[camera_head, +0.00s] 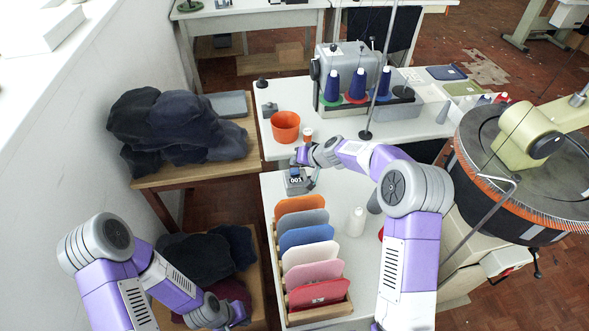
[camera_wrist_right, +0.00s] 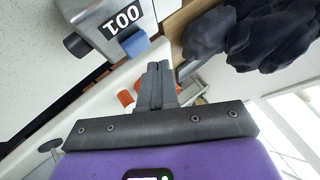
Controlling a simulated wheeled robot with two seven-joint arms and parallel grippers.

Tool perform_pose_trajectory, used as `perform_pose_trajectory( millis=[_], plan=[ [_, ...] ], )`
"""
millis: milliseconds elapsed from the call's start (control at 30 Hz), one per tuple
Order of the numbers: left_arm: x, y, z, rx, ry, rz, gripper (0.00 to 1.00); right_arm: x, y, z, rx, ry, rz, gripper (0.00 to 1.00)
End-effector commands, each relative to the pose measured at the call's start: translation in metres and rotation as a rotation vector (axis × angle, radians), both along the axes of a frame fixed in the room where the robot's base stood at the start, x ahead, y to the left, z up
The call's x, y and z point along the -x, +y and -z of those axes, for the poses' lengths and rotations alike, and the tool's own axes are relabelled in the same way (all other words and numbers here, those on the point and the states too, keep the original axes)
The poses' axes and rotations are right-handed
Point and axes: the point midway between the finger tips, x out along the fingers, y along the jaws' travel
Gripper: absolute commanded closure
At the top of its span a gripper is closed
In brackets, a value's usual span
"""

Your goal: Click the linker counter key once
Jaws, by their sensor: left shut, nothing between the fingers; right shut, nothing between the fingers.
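The linker counter (camera_head: 296,186) is a small grey box on the near white table, with a display reading 001. In the right wrist view the counter (camera_wrist_right: 112,14) appears upside down at the top left. Its blue key (camera_wrist_right: 134,46) sticks out beside the display, and a dark knob is on its other side. My right gripper (camera_head: 297,159) is just behind and above the counter. In the right wrist view the shut fingers of my right gripper (camera_wrist_right: 159,66) are empty and appear apart from the key. My left gripper (camera_head: 243,312) is shut and empty at the lower left, away from the counter.
A wooden rack of coloured panels (camera_head: 308,248) stands in front of the counter. Dark garments (camera_head: 175,128) lie on the left table.

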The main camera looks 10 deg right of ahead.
Motion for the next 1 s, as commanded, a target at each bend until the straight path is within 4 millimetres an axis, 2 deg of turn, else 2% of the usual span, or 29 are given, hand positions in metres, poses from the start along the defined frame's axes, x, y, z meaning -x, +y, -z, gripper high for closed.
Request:
perform_pose_trajectory(
  millis=[100, 400, 1000],
  plan=[
    [0.0, 0.0, -0.012, 0.0, 0.0, 0.0, 1.0, 0.0, 0.0, -0.017, 0.001, -0.002, 0.0, 1.0],
    [0.0, 0.0, -0.031, 0.0, 0.0, 0.0, 1.0, 0.0, 0.0, -0.043, -0.001, -0.001, 0.0, 1.0],
    [0.0, 0.0, -0.029, 0.0, 0.0, 0.0, 1.0, 0.0, 0.0, -0.042, 0.0, 0.0, 0.0, 1.0]
  ],
)
